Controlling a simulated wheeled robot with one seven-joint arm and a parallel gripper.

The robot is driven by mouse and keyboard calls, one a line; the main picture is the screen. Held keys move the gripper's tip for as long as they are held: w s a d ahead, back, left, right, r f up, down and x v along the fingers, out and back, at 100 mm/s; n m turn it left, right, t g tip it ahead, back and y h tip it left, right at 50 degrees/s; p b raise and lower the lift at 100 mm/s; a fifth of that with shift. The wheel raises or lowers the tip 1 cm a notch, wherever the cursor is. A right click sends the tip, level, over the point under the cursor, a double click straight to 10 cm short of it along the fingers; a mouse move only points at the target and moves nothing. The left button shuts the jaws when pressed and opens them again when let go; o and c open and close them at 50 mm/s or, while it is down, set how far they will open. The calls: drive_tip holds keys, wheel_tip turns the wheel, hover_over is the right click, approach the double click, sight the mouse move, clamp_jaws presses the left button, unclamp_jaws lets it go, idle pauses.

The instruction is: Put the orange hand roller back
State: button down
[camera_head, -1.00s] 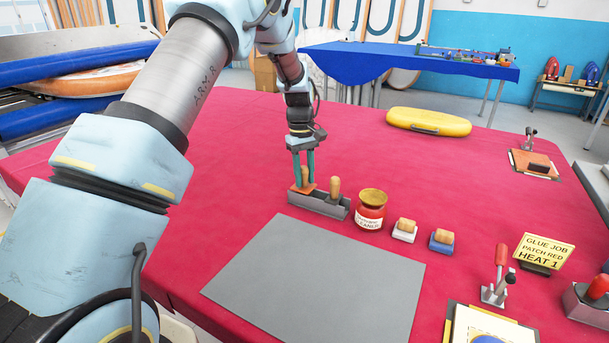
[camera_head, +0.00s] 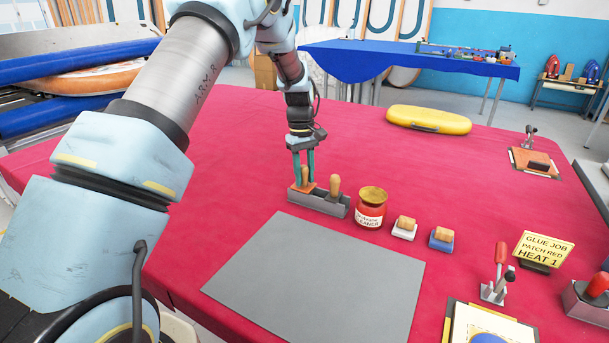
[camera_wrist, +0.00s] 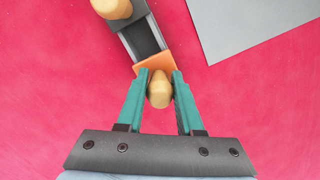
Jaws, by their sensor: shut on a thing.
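The orange hand roller (camera_head: 304,187) is at the left end of a grey holder (camera_head: 325,206), with its wooden handle upright. In the wrist view its orange part (camera_wrist: 153,66) lies over the near end of the holder (camera_wrist: 143,38). My gripper (camera_head: 304,178) is above it with its green fingers pointing down. In the wrist view the fingers stand on both sides of the wooden handle (camera_wrist: 159,90), and my gripper is shut on it. I cannot tell whether the roller is fully seated. A second wooden handle (camera_head: 335,187) stands at the holder's right end.
A grey mat (camera_head: 315,280) lies in front. A yellow board (camera_head: 428,121) lies at the back. The red table left of the holder is clear.

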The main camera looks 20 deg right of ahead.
drive_tip(key=shift+f, duration=0.2)
idle(0.4)
drive_tip(key=shift+c, duration=2.3)
unclamp_jaws()
drive_tip(key=shift+o, duration=0.2)
drive_tip(key=o, duration=0.4)
drive_tip(key=shift+r+p, duration=2.15)
drive_tip(key=shift+r, duration=0.9)
